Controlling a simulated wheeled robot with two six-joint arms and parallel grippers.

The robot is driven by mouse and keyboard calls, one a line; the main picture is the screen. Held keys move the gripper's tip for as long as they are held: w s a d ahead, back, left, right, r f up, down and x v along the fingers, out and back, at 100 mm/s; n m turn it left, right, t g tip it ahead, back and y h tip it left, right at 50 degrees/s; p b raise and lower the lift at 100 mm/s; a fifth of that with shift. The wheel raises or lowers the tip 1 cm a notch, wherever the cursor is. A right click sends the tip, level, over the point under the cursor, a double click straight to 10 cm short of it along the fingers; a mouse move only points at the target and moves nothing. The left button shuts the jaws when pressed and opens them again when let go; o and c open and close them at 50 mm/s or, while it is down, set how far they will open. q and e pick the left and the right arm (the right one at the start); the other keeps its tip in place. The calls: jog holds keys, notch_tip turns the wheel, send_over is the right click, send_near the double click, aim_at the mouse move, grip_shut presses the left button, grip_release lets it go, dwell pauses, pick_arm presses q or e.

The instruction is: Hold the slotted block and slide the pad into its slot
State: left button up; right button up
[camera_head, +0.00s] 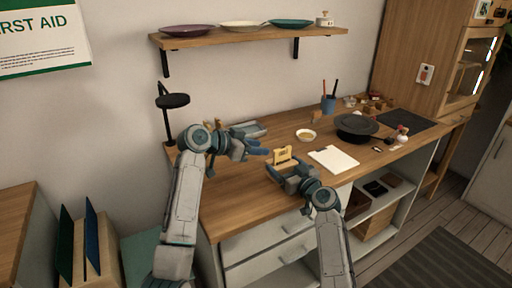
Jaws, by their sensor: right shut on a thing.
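A small yellow block (283,155) with a notched outline shows above the wooden worktop, left of the white board. My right gripper (285,168) reaches in from the front and is shut on the yellow block, which looks upright between its fingers. My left gripper (265,141) is just left of the block, its fingers pointing right. Its fingers look apart, with a gap between them and nothing clearly held. I cannot make out the pad; it may be hidden or too small to tell.
The worktop (235,201) is bare at the front left. A white board (333,159), a small bowl (306,135), a dark pan (356,127) and a blue pen cup (328,103) stand to the right. A black lamp (173,101) stands behind my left arm. A shelf hangs above.

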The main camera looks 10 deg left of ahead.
jog(key=o, duration=1)
